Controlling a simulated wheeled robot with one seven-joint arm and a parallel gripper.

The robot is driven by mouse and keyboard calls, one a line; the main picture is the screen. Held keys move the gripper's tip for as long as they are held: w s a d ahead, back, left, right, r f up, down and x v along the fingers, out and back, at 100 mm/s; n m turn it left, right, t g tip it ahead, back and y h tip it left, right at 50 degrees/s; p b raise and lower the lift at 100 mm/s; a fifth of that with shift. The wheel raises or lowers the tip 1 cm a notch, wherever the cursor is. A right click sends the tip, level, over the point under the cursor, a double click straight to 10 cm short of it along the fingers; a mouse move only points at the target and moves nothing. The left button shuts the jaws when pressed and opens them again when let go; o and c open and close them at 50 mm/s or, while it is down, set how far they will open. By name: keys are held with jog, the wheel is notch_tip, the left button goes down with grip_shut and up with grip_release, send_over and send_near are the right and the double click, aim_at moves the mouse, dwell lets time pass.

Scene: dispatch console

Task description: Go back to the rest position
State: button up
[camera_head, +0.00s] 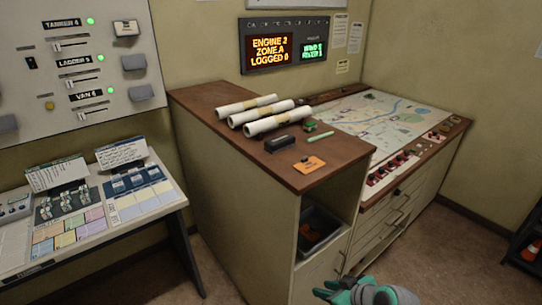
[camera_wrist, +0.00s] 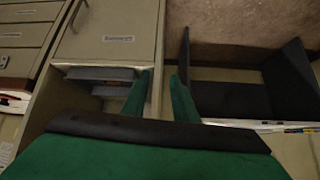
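My gripper (camera_head: 338,291) is at the bottom edge of the head view, in front of the cabinet (camera_head: 235,195) and low over the floor. Only its teal fingers and part of the grey wrist show there. In the wrist view the two green fingers (camera_wrist: 161,88) stand apart with a narrow gap and nothing between them. The gripper touches nothing that I can see. Most of my arm is out of view.
Rolled papers (camera_head: 262,117) and an orange card (camera_head: 309,164) lie on the cabinet top. A grey bin (camera_head: 318,222) sits in its open shelf. A map table (camera_head: 455,127) stands at right, a sloped console (camera_head: 128,215) at left. Brown floor (camera_head: 450,250) is clear at lower right.

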jog(key=a+f+m+t, duration=0.4)
jog(key=a+f+m, duration=0.15)
jog(key=a, duration=0.75)
jog(key=s+a+f+m+t+h, duration=0.1)
jog(key=s+a+f+m+h, duration=0.2)
jog(key=s+a+f, duration=0.35)
jog(key=s+d+r+t+h, duration=0.1)
jog(key=s+d+r+h, duration=0.1)
jog(key=s, duration=1.3)
jog(key=s+d+r+n+t, duration=0.1)
jog(key=s+r+n+t, duration=0.1)
jog(key=s+r, duration=0.6)
jog(key=v, duration=0.5)
jog(key=shift+s+d+f, duration=0.15)
jog(key=shift+d+f, duration=0.2)
